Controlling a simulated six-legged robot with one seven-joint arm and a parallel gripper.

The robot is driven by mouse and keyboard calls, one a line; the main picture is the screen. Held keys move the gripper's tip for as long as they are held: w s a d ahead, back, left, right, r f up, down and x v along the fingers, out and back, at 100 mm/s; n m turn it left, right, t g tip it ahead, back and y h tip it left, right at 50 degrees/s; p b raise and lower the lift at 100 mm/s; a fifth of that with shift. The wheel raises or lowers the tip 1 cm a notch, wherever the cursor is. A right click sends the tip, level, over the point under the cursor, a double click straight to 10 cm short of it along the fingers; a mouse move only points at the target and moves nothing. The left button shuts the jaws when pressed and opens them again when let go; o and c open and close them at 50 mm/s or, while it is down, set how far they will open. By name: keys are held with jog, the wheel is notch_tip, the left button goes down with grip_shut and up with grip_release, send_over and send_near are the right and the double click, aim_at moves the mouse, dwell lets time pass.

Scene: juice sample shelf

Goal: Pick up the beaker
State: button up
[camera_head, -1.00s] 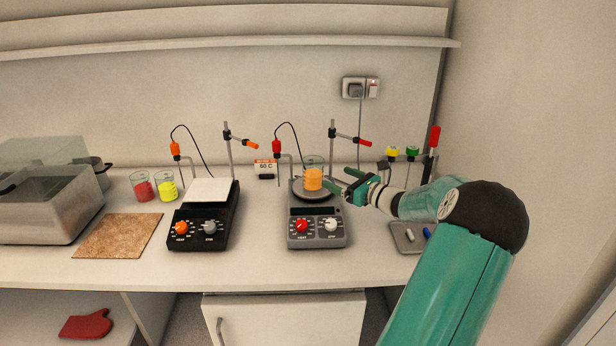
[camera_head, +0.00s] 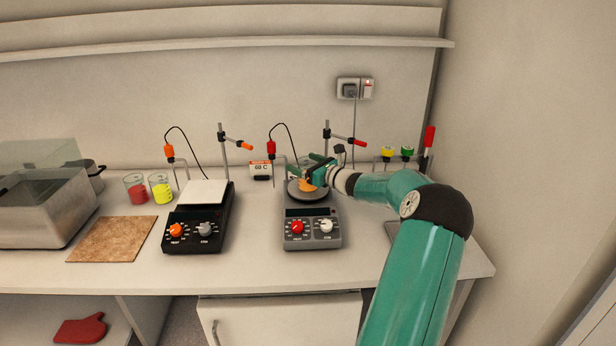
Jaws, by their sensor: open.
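A glass beaker with orange liquid (camera_head: 305,184) stands on the round plate of the grey hotplate (camera_head: 312,222), the right one of two. My gripper (camera_head: 308,172) is at the beaker, reaching in from the right with its jaws open. The gripper covers much of the beaker. I cannot tell whether the fingers touch the glass or how far they are around it.
A red-juice beaker (camera_head: 137,189) and a yellow-juice beaker (camera_head: 161,188) stand at the left. A black hotplate (camera_head: 199,217) with a white top is beside them. A clamp stand (camera_head: 326,146) and a probe (camera_head: 271,149) rise close behind my gripper. A cork mat (camera_head: 112,238) lies front left.

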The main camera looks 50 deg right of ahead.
jog(key=shift+w, duration=0.3)
jog(key=c, duration=1.2)
jog(key=shift+r, duration=0.2)
